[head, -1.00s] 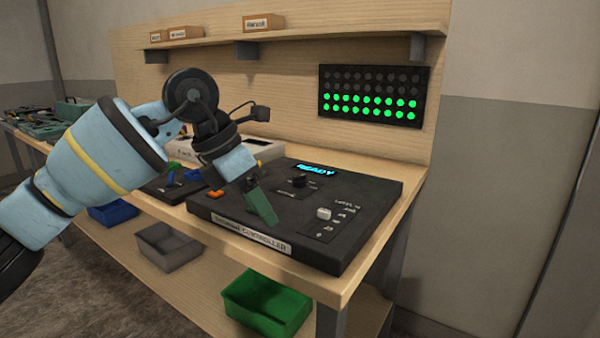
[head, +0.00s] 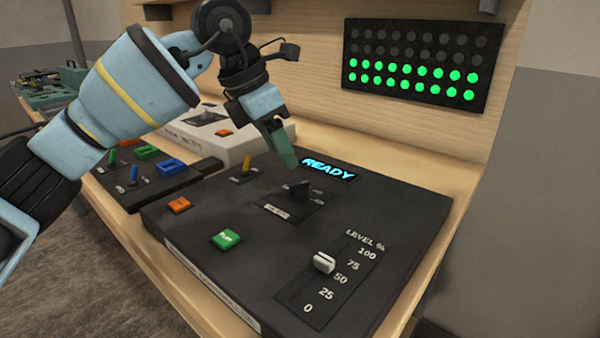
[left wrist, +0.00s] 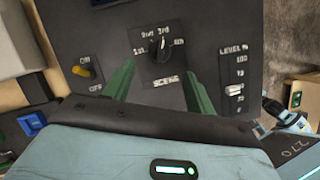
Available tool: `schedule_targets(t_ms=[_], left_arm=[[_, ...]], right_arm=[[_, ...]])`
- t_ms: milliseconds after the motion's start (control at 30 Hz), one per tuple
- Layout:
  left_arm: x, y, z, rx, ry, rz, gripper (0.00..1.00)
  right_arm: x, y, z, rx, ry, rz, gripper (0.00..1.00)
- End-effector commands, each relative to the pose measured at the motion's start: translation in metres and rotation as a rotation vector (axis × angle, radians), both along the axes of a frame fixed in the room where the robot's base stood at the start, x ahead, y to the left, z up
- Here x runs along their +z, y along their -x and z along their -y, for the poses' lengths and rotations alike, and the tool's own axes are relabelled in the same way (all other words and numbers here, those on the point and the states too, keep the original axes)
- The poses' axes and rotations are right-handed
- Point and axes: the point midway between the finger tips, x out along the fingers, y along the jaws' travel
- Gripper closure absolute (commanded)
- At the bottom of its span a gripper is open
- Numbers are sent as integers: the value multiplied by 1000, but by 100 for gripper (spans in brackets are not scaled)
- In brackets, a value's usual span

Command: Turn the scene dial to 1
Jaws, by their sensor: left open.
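The scene dial (head: 300,191) is a black knob on the dark console (head: 380,220), behind the level slider. In the left wrist view the dial (left wrist: 160,47) sits above the SCENE label, with position marks around it including 2nd and 3rd; its pointer seems to aim up, near 3rd. My left gripper (head: 283,158) is above and just behind the dial in the head view. In the left wrist view its two green fingers (left wrist: 157,85) are spread apart, one on each side below the dial, with nothing between them.
The console has a READY display (head: 330,169), a white level slider (head: 324,262), a green button (head: 227,238), an orange button (head: 179,204) and a yellow switch (head: 246,171). A panel of green lights (head: 415,72) hangs behind. A pale box (head: 235,135) stands left.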

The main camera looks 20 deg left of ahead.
Motion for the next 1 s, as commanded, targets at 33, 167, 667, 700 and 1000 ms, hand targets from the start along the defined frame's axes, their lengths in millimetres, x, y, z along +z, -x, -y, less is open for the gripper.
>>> schedule_targets(t_ms=[33, 167, 667, 700, 1000], left_arm=[[-1, 0, 0, 0, 0, 0, 44], [-11, -3, 3, -1, 0, -3, 44], [-69, -20, 20, -1, 0, -3, 44], [-71, -20, 21, -1, 0, -1, 44], [-73, -21, 21, -1, 0, 0, 44]], right_arm=[[-1, 3, 0, 0, 0, -6, 64], [-3, 7, 0, -1, 0, -15, 64], [-7, -5, 0, 0, 0, 6, 64], [-7, -6, 0, 0, 0, 8, 64], [-7, -7, 0, 0, 1, 10, 64]])
